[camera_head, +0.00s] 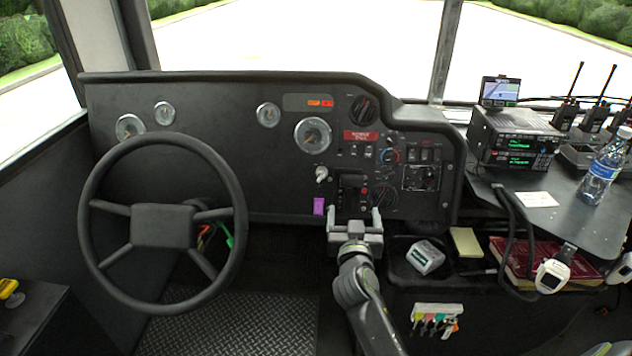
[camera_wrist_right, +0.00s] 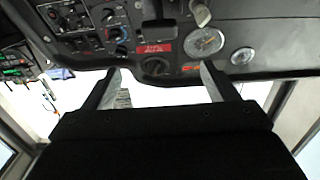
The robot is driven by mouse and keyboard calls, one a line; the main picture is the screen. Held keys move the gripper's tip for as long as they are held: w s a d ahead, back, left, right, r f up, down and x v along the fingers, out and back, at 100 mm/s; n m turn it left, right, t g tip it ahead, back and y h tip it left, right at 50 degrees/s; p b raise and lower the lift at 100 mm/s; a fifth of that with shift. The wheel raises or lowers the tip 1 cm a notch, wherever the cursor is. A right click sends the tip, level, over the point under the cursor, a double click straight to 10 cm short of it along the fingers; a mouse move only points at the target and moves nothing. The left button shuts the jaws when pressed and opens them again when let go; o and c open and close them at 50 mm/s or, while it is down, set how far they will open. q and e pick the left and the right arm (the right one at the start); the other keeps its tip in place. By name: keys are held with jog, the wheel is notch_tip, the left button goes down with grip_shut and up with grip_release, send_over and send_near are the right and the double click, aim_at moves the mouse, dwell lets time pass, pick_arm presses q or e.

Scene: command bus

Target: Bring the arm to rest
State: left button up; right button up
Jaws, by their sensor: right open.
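My right gripper (camera_head: 355,222) is open and empty in the head view, in front of the lower middle of the black dashboard (camera_head: 220,155). My right arm reaches up to it from the bottom of the picture. In the right wrist view its two fingers (camera_wrist_right: 163,82) stand wide apart with nothing between them but the dashboard edge and the windscreen behind. I cannot tell the exact gap between the fingertips and the panel. My left gripper is not in view.
The steering wheel (camera_head: 163,226) stands to the left. A radio unit (camera_head: 515,138), a water bottle (camera_head: 601,172) and several handheld radios crowd the right-hand shelf. A small white box (camera_head: 425,257) sits in a tray right of my gripper. The ridged floor (camera_head: 240,320) is clear.

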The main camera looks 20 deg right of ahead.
jog(key=s+f+n+g+y+p, duration=0.15)
jog(key=s+f, duration=0.25)
jog(key=f, duration=0.6)
jog(key=s+f+n+g+y+p, duration=0.1)
jog(key=s+f+g+y+p, duration=0.2)
jog(key=f, duration=0.6)
jog(key=s+f+n+g+y+p, duration=0.1)
jog(key=s+f+n+g+p, duration=0.2)
jog(key=f, duration=0.7)
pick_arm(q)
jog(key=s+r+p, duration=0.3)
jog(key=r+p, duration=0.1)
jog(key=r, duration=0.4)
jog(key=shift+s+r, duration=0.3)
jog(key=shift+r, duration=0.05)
pick_arm(e)
jog(key=s+f+g, duration=0.2)
jog(key=s+f, duration=0.3)
jog(key=s, duration=0.8)
jog(key=s+f+g+y, duration=0.1)
jog(key=s+f+g, duration=0.2)
jog(key=s, duration=1)
jog(key=s+a+f+g, duration=0.1)
jog(key=s+f+g, duration=0.1)
jog(key=s+f, duration=0.5)
jog(key=s, duration=0.6)
jog(key=shift+s+f+m+y, duration=0.15)
jog(key=shift+s+m+y, duration=0.15)
jog(key=shift+m+y, duration=0.05)
